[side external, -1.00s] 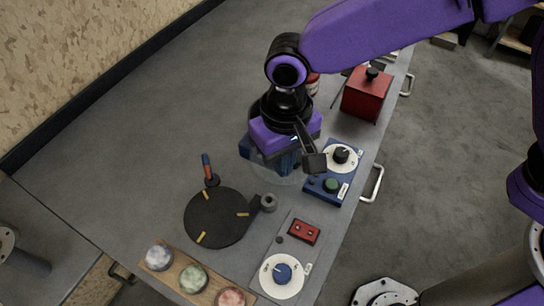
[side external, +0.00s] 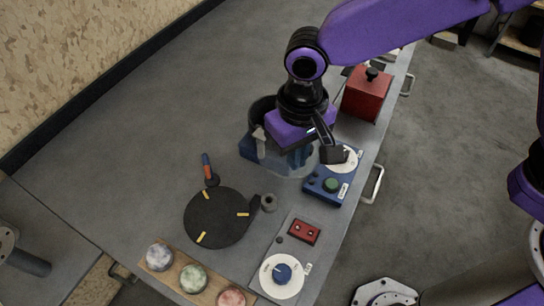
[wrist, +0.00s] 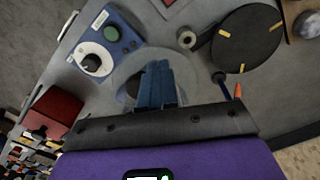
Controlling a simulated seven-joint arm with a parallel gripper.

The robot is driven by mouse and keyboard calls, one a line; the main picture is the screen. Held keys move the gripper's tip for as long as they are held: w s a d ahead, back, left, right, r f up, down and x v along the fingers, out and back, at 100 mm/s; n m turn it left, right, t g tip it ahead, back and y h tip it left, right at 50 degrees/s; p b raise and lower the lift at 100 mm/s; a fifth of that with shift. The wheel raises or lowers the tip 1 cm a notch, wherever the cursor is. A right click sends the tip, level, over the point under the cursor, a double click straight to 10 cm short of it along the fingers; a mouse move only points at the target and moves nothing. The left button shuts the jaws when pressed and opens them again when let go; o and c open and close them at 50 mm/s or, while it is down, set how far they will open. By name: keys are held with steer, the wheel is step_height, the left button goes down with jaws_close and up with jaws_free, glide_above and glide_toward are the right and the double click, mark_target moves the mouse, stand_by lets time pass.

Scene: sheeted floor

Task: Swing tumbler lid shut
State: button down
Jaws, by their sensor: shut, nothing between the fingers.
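The tumbler has a dark round drum (side external: 261,108) on a blue base (side external: 247,150), partly hidden behind my gripper in the side view. A pale, see-through round piece, which looks like its lid (side external: 290,171), spreads low in front of the base. It also shows in the wrist view (wrist: 128,64) as a faint disc around my fingers. My gripper (side external: 298,160) is over this disc, fingers pointing down. Its blue fingers are together and empty in the wrist view (wrist: 158,66). I cannot tell whether they touch the lid.
A blue control box (side external: 333,186) with a dial and green knob stands close right of my gripper. A red box (side external: 366,94) stands behind.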

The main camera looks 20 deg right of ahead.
steer(key=shift+d, duration=0.1)
steer(key=shift+w+d, duration=0.5)
steer(key=shift+d, duration=0.4)
steer(key=shift+w+d, duration=0.1)
steer(key=shift+w+d, duration=0.65)
steer(key=shift+d, duration=0.1)
steer(key=shift+w+d, duration=0.7)
steer(key=shift+w, duration=0.3)
